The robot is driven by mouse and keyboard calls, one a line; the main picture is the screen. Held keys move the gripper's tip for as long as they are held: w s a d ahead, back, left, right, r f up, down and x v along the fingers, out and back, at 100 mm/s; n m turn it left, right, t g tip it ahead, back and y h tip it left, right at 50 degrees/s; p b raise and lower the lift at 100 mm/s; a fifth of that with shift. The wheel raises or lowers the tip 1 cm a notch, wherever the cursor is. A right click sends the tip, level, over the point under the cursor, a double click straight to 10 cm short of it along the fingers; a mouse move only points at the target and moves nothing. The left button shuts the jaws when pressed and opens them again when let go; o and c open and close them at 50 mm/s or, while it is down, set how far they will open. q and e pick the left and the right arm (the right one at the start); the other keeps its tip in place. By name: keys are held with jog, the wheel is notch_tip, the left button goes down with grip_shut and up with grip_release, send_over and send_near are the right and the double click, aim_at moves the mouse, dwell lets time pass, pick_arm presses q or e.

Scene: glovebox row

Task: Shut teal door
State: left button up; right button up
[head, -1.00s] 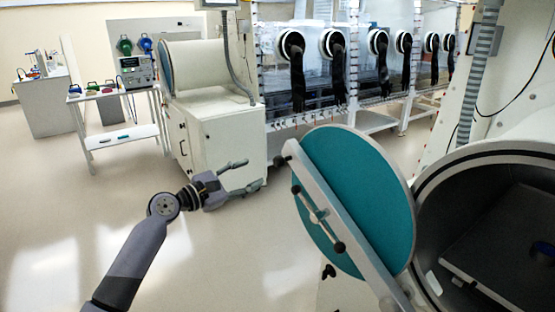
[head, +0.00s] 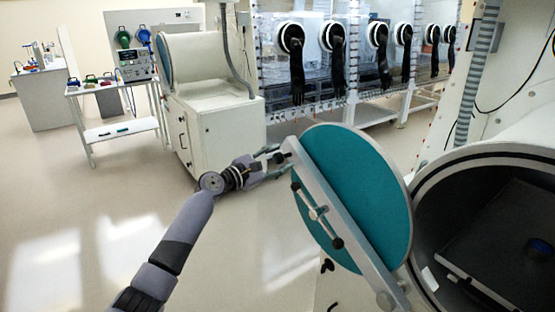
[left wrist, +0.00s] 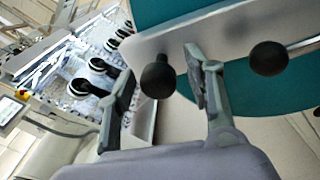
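The round teal door (head: 365,190) stands open in front of the dark round chamber opening (head: 440,200) at the right. A pale bar (head: 335,210) crosses it, carrying a handle with black knobs (head: 337,243). My left gripper (head: 284,161) is at the upper left end of the bar, at the door's left edge. In the left wrist view my left gripper (left wrist: 158,62) is open, its two fingers apart. A black knob (left wrist: 158,80) shows between the fingers; I cannot tell whether they touch it. The teal door (left wrist: 250,85) fills the upper right there. My right gripper is not in view.
A white cabinet (head: 215,130) stands behind my left gripper. A glovebox row with black gloves (head: 337,65) runs along the back. A white cart (head: 122,132) is at the left. The floor (head: 80,200) at the left is clear.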

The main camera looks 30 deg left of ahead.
pick_arm(q)
grip_shut()
dwell(0.4)
